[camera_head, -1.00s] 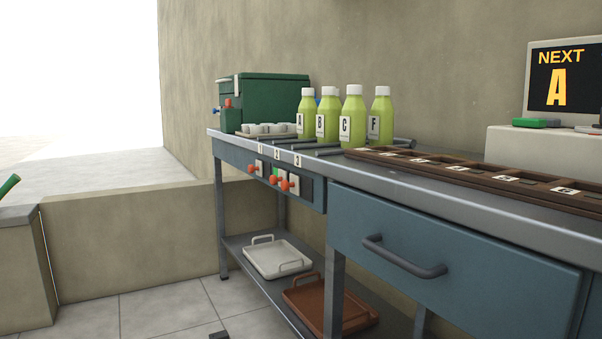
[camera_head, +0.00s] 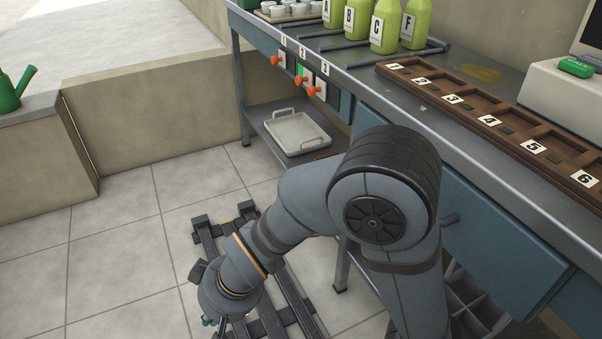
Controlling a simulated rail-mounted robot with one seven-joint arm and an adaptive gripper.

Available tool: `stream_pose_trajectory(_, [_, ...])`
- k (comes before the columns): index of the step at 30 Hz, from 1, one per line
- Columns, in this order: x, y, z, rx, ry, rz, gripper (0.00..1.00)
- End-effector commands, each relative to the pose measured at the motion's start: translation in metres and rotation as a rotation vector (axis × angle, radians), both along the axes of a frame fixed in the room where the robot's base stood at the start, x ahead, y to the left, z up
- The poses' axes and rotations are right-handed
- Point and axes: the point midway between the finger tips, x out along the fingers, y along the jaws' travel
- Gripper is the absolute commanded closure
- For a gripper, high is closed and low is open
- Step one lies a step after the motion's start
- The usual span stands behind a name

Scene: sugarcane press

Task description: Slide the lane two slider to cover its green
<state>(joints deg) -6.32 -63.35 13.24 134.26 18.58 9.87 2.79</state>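The lane two slider (camera_head: 300,80) is a small red-orange knob on the front panel of the bench, below the label 2. A green patch (camera_head: 301,69) shows uncovered just above this knob. My gripper (camera_head: 221,323) is at the bottom edge, low over the floor and well away from the sliders. It is mostly cut off by the frame, so its fingers cannot be made out.
Lettered green bottles (camera_head: 384,28) stand on the bench above the sliders. A numbered wooden rack (camera_head: 440,92) lies to the right. A white tray (camera_head: 297,132) is on the lower shelf. A green watering can (camera_head: 12,90) sits at left. Floor left of the bench is open.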

Motion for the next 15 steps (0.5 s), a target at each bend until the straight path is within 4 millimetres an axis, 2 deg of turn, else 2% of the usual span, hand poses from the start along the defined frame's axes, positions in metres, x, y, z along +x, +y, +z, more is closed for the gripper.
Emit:
stream_pose_trajectory(1, [0.010, 0.023, 0.023, 0.031, 0.002, -0.055, 1.00])
stream_pose_trajectory(5, [0.049, 0.076, 0.055, 0.135, 0.000, -0.245, 1.00])
stream_pose_trajectory(8, [0.091, 0.110, 0.084, 0.238, -0.018, -0.431, 1.00])
stream_pose_trajectory(9, [0.112, 0.120, 0.096, 0.285, -0.029, -0.519, 1.00])
stream_pose_trajectory(11, [0.149, 0.130, 0.117, 0.365, -0.053, -0.671, 1.00])
stream_pose_trajectory(12, [0.178, 0.132, 0.132, 0.428, -0.075, -0.786, 1.00])
stream_pose_trajectory(14, [0.224, 0.124, 0.157, 0.530, -0.121, -0.981, 1.00])
stream_pose_trajectory(15, [0.252, 0.112, 0.172, 0.598, -0.156, -1.111, 1.00])
